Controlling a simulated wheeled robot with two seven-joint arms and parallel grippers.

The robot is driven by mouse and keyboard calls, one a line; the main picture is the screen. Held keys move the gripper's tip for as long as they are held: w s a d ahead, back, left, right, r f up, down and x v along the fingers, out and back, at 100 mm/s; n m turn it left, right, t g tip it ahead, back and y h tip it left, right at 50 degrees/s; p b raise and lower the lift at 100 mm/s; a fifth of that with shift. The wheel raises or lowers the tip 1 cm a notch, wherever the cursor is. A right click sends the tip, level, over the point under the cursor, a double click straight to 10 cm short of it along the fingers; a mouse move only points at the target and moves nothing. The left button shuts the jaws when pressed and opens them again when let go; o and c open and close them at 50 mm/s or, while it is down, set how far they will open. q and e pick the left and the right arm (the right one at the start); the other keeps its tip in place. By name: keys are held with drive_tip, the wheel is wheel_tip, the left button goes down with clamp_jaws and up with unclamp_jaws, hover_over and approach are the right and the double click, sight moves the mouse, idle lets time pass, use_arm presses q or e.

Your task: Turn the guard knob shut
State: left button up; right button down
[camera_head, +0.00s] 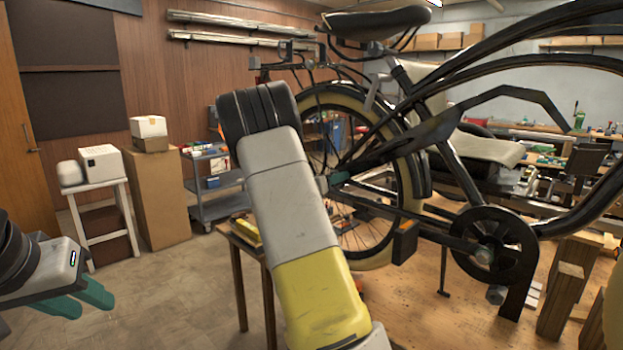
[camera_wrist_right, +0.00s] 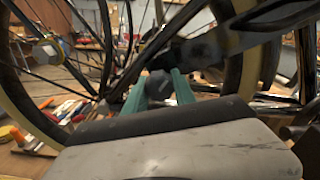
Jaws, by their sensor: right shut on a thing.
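The dark round knob (camera_wrist_right: 158,84) sits between the two green fingers of my right gripper (camera_wrist_right: 157,90) in the right wrist view. The fingers are shut on its sides. In the head view only a bit of green finger (camera_head: 338,178) shows past my right forearm, beside the rear wheel, and the knob is hidden there. A dark grey guard-like plate (camera_wrist_right: 200,52) runs right from behind the knob; its turned position cannot be told. My left gripper (camera_head: 88,301) is at the lower left of the head view, its green fingers apart and empty, far from the trike.
The black trike frame (camera_head: 478,185) with its crank wheel (camera_head: 490,245) stands over a wooden table (camera_head: 400,320). The spoked rear wheel (camera_head: 345,215) is close to my right gripper. Wooden blocks (camera_head: 562,285) stand at the right. Open floor lies at the left, near a blue-grey cart (camera_head: 215,205).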

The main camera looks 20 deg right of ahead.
drive_tip(key=n, duration=0.5)
drive_tip(key=shift+n, duration=0.4)
idle(0.3)
drive_tip(key=c, duration=1)
unclamp_jaws()
drive_tip(key=shift+c, duration=0.2)
drive_tip(key=shift+s+a, duration=0.1)
drive_tip(key=shift+a, duration=0.05)
drive_tip(key=v, duration=0.7)
drive_tip(key=shift+a, duration=0.25)
drive_tip(key=shift+s, duration=0.1)
